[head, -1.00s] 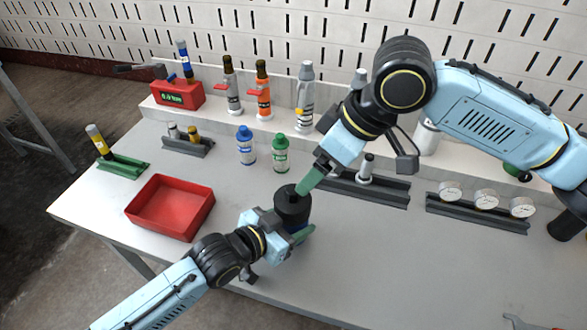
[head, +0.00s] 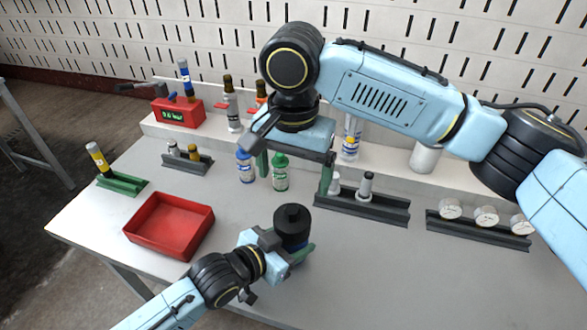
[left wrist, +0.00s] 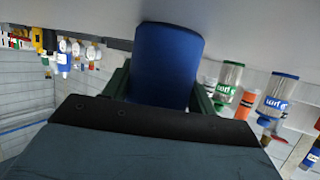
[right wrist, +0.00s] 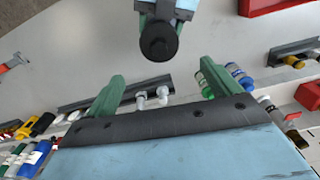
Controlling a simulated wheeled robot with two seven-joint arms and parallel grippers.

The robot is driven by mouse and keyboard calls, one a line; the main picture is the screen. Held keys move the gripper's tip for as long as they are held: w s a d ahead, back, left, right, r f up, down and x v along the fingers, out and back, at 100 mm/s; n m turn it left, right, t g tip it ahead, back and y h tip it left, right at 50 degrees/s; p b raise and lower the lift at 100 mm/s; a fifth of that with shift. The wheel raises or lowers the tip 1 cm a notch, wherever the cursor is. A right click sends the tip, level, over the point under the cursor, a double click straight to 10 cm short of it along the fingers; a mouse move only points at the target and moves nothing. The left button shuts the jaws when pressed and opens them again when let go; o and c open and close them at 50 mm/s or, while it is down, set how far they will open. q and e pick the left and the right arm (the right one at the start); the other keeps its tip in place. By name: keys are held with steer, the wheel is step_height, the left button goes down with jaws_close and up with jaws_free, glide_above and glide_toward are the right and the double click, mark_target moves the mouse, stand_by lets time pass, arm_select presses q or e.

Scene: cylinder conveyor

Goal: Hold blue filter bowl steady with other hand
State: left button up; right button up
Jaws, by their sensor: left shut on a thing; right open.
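The filter bowl (left wrist: 168,62) shows blue and fills the middle of the left wrist view, between the green fingers. In the head view its black top (head: 292,226) faces up, and the blue part is mostly hidden by my left gripper (head: 287,250). My left gripper is shut on the bowl from the side, over the front of the table. My right gripper (head: 294,172) is open, with its green fingers wide apart and nothing between them. It hangs behind the bowl, apart from it. The black top also shows ahead of it in the right wrist view (right wrist: 158,42).
A red tray (head: 170,225) lies to the left. Blue-capped (head: 245,167) and green-capped (head: 280,172) bottles stand behind the bowl, near my right fingers. A dark rack (head: 362,205) and a gauge rack (head: 478,230) stand to the right. The front right of the table is clear.

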mark_target(292, 219)
step_height(292, 219, down, 12)
steer(key=shift+r, duration=0.1)
stand_by(0.4)
steer(key=c, duration=1.2)
steer(key=o, duration=1)
steer(key=shift+c, duration=0.2)
steer(key=shift+s+a, duration=0.1)
steer(key=shift+s, duration=0.2)
steer(key=c, duration=1)
steer(key=shift+o, duration=0.2)
steer(key=n, duration=0.6)
